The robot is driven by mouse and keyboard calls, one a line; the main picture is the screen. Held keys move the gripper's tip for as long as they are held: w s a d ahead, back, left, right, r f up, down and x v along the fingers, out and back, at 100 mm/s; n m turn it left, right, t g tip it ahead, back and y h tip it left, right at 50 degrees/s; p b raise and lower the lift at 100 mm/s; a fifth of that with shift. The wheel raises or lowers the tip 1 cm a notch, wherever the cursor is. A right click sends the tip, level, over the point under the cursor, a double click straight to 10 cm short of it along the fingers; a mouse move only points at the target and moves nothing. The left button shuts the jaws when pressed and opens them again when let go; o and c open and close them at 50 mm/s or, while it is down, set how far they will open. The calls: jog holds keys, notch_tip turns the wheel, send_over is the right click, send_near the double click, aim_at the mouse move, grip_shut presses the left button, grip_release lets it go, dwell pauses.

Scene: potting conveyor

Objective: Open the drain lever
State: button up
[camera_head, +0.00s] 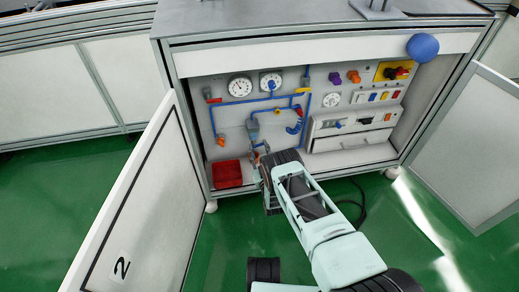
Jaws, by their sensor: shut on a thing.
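The open cabinet's back panel (232,132) carries blue pipes, gauges and valves. A grey unit (252,126) hangs from the blue piping left of centre. My gripper (261,156) is inside the cabinet, just below this unit, with its fingers pointing at the panel. It is shut on a small part there, which I take for the drain lever. My fingers and wrist hide most of that part, so its angle cannot be told.
A red bin (227,174) stands on the cabinet floor close left of my gripper. The left door (148,205), marked 2, and the right door (470,140) stand open. A blue coiled hose (296,122) hangs to the right.

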jog(key=shift+s+a+r+n, duration=0.1)
jog(key=shift+a+n, duration=0.2)
jog(key=shift+n, duration=2.15)
jog(key=shift+s+a+n, duration=0.15)
jog(key=shift+a+n, duration=0.2)
jog(key=shift+n, duration=2.05)
jog(key=shift+s+a+r+n, duration=0.1)
jog(key=shift+a+n, duration=0.2)
jog(key=shift+n, duration=2.15)
jog(key=o, duration=1.2)
jog(key=shift+c, duration=0.2)
jog(key=shift+s, duration=0.1)
jog(key=v, duration=1.1)
jog(key=shift+s, duration=0.35)
jog(key=shift+d+r, duration=0.1)
jog(key=shift+r, duration=0.05)
